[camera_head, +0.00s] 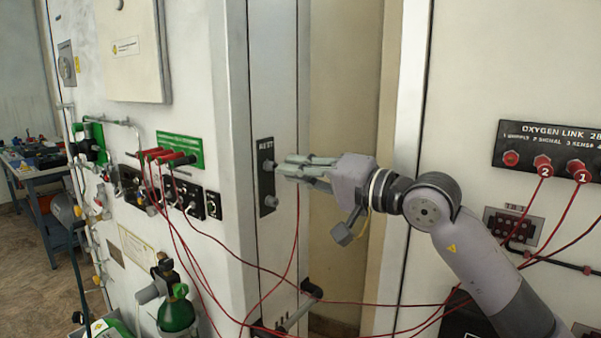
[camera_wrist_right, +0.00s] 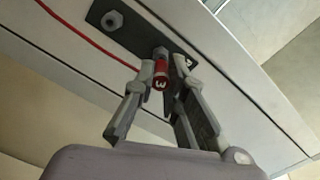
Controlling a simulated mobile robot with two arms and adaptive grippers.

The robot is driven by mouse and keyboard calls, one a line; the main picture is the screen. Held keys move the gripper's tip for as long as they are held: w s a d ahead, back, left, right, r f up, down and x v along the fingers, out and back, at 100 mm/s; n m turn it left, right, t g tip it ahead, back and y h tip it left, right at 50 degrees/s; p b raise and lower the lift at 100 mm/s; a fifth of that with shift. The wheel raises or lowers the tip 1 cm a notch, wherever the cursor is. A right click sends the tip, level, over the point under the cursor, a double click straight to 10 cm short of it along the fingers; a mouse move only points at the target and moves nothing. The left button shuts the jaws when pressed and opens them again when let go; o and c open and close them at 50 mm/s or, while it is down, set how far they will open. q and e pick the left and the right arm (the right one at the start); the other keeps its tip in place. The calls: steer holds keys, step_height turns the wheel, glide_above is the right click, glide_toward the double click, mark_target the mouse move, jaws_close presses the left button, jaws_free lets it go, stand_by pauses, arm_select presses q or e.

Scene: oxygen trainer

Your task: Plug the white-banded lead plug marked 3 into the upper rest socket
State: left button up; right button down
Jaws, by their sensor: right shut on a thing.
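The red lead plug marked 3 (camera_wrist_right: 161,76) is between the fingers of my right gripper (camera_wrist_right: 166,88), which is shut on it. In the head view the right gripper (camera_head: 290,166) points left at the upper rest socket (camera_head: 267,166) on the dark REST panel (camera_head: 265,148). In the wrist view the plug's front end lines up with a grey socket (camera_wrist_right: 160,53) and looks close to or against it; I cannot tell if it is inside. The lower rest socket (camera_head: 270,201) shows no plug. The fingers hide the plug in the head view. My left gripper is not in view.
An oxygen link panel (camera_head: 548,143) at right holds red plugs marked 2 (camera_head: 544,170) and 1 (camera_head: 581,174). Red leads hang across the pillar and below my arm. A black handle (camera_head: 311,288) juts out below. A green cylinder (camera_head: 176,310) stands at lower left.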

steer(key=shift+w+a, duration=0.25)
steer(key=shift+a, duration=0.15)
steer(key=shift+w+a, duration=0.15)
steer(key=shift+a, duration=0.05)
steer(key=c, duration=1.6)
jaws_free()
steer(key=shift+o, duration=0.2)
steer(key=v, duration=0.7)
steer(key=shift+d, duration=0.15)
